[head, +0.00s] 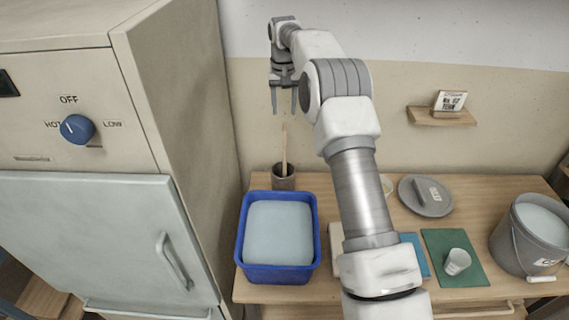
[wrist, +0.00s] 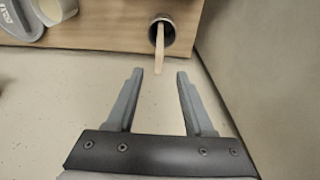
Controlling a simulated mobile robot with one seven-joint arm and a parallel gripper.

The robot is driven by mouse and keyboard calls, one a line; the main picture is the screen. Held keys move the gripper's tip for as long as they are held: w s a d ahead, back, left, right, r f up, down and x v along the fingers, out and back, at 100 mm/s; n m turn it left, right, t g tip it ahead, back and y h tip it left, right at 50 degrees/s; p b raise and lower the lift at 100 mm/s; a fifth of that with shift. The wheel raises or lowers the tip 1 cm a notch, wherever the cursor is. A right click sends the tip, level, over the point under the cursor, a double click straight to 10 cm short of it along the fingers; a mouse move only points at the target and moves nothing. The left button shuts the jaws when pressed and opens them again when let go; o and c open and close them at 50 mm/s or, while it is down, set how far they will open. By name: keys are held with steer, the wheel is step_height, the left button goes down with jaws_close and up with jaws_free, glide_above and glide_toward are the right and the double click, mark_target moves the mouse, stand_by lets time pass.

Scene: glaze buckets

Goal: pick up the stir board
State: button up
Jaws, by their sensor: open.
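The stir board (head: 284,148) is a thin light wooden strip. It stands in a dark round cup (head: 284,182) at the back left of the table, its upper part sticking out above the rim. In the wrist view the stir board (wrist: 159,48) leans out of the cup (wrist: 168,31) ahead of the fingertips. My gripper (head: 284,108) is open and empty, above the stir board in the head view and pointing down. In the wrist view my gripper (wrist: 159,72) has the board's end roughly between its tips, seemingly just beyond them. The board's lower end is hidden in the cup.
A blue tub (head: 240,240) of pale glaze stands in front of the cup. A tall kiln-like cabinet (head: 75,150) rises close on the left. A grey plate (head: 440,207), a green mat (head: 465,272) with a small cup, and a grey bucket (head: 530,250) lie right of my arm.

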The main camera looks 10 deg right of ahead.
mark_target(284, 128)
steer(key=f, duration=0.6)
steer(key=w+f, duration=0.1)
steer(key=f, duration=0.3)
steer(key=shift+d, duration=0.15)
steer(key=shift+w+d+f, duration=0.1)
steer(key=shift+w+f, duration=0.1)
steer(key=shift+f, duration=0.7)
steer(key=shift+w+f, duration=0.2)
steer(key=shift+f, duration=0.75)
steer(key=shift+w+d+f, duration=0.1)
steer(key=shift+w+f, duration=0.1)
steer(key=shift+f, duration=0.7)
jaws_close()
